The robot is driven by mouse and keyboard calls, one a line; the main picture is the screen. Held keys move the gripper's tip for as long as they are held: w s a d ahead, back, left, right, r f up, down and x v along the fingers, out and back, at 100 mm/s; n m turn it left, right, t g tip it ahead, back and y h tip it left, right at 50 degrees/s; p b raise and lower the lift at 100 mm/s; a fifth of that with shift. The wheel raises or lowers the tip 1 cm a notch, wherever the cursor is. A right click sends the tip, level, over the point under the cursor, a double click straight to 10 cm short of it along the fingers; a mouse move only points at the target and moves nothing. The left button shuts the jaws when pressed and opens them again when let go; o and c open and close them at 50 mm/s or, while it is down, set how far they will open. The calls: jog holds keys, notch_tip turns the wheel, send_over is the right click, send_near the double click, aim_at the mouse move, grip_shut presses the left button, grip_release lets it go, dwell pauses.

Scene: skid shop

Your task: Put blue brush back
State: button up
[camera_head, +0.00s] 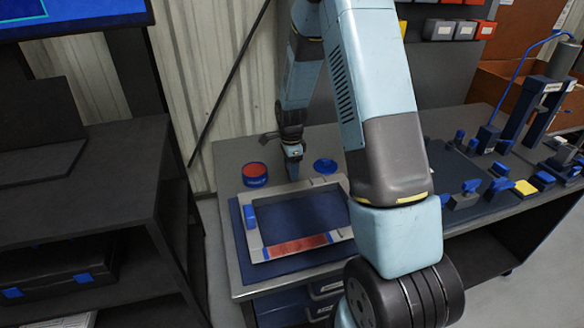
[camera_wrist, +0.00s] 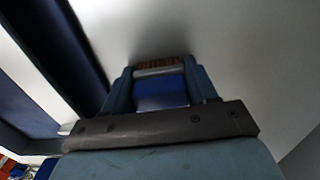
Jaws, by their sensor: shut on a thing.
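The blue brush (camera_wrist: 160,92) shows between the fingers of my gripper (camera_wrist: 158,85) in the wrist view. It has a blue handle part, a pale metal band and brown bristles at the far end. My gripper is shut on it. In the head view my gripper (camera_head: 293,165) points down over the bench behind the grey frame, between a red-topped blue tin and a blue round lid. The brush is too small and too hidden there to make out clearly. I cannot tell whether the brush touches the bench.
The grey frame (camera_head: 341,235) lies on a dark blue mat, with a blue block (camera_head: 250,216) on its left side. The tin (camera_head: 255,173) and the blue lid (camera_head: 326,166) stand close to my gripper. Several blue clamps and fixtures fill the right bench. A black shelf (camera_head: 85,195) stands at left.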

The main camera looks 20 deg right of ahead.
jog(key=o, duration=1.1)
notch_tip(320, 180, up, 12)
jog(key=shift+r, duration=0.15)
jog(key=s+r+n+t, duration=0.4)
jog(key=s+r+n, duration=0.8)
jog(key=s+r, duration=0.95)
jog(key=s+n+t, duration=0.1)
jog(key=s+n, duration=0.5)
jog(key=s, duration=0.4)
jog(key=shift+s+d+r+t, duration=0.15)
jog(key=shift+s+r+t, duration=0.1)
jog(key=shift+r+t, duration=0.05)
